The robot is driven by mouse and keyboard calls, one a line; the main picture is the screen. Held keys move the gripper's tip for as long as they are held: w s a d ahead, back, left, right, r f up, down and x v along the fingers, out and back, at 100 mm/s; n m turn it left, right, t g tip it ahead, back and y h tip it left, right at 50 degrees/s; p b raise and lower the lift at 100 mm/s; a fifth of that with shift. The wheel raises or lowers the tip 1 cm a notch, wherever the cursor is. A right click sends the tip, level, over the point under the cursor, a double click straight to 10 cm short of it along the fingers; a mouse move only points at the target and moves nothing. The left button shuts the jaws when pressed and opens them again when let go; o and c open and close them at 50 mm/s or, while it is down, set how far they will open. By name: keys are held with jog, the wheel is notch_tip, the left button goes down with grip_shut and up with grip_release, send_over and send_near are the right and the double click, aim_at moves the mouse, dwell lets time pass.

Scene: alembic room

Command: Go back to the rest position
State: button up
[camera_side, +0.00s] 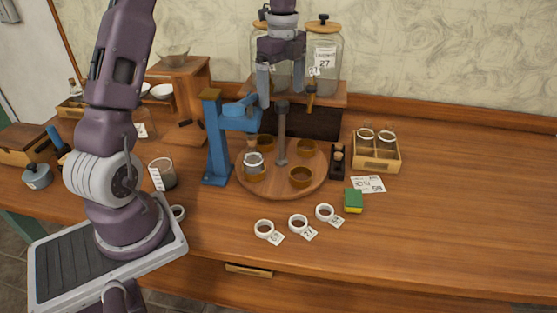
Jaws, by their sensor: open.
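My gripper (281,83) hangs fingers down above the back of the round wooden tray (279,191). Its two grey fingers are apart, and I see nothing held between them. The fingers are in front of the large glass jars. A dark upright post (282,130) stands at the tray's middle, below the gripper. The tray carries several brown round cups (301,177) and a small glass jar (254,164) at its left side.
A blue stand (215,140) rises left of the tray. Lidded glass jars (323,55) stand on a shelf behind. A wooden crate (376,162) holds small jars at right. White rings (264,229) and a green-yellow sponge (353,200) lie in front. The table's right side is clear.

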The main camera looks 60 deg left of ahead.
notch_tip(320, 180, up, 2)
jog(key=shift+r, duration=0.1)
jog(key=shift+d+r, duration=0.1)
jog(key=s+d+r+n+t+y, duration=0.25)
jog(key=s+d+r+n, duration=0.45)
jog(key=s+d, duration=0.45)
jog(key=s+d+f+n+t+h, duration=0.1)
jog(key=s+d+n, duration=0.1)
jog(key=s+n, duration=0.2)
jog(key=s+d+f+n+t+h, duration=0.1)
jog(key=s+d+f+n+t, duration=0.1)
jog(key=s, duration=0.8)
jog(key=d+n, duration=0.1)
jog(key=n, duration=0.1)
jog(key=shift+s+n, duration=0.25)
jog(key=shift+n, duration=0.15)
